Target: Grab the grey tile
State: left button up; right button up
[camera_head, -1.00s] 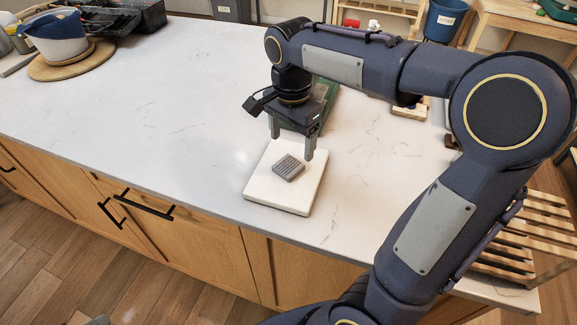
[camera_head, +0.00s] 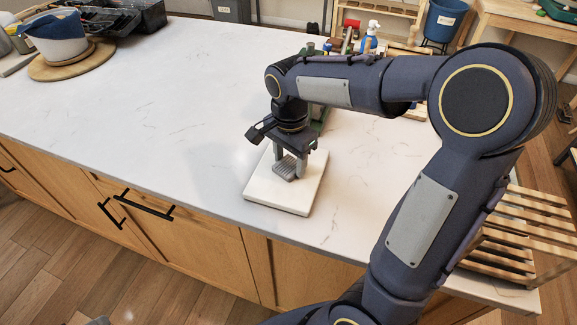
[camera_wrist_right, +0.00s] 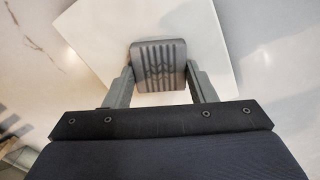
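The grey tile (camera_head: 286,169) is small and ridged and sits at the white slab (camera_head: 282,200) on the counter. In the right wrist view the tile (camera_wrist_right: 158,64) lies between the two finger ends, over the white slab (camera_wrist_right: 215,45). My right gripper (camera_head: 290,160) points down at the tile, with one finger against each side. In the wrist view the right gripper (camera_wrist_right: 160,75) shows no clear gap beside the tile, so it appears shut on it. The fingers hide part of the tile in the head view. I cannot tell any lift. My left gripper is not in view.
The counter (camera_head: 150,120) is clear to the left of the slab. A green object (camera_head: 318,112) stands behind my right wrist. A wooden slatted rack (camera_head: 505,245) is at the right edge.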

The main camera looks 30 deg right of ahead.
jog(key=c, duration=0.4)
jog(key=shift+c, duration=0.2)
jog(key=shift+r, duration=0.1)
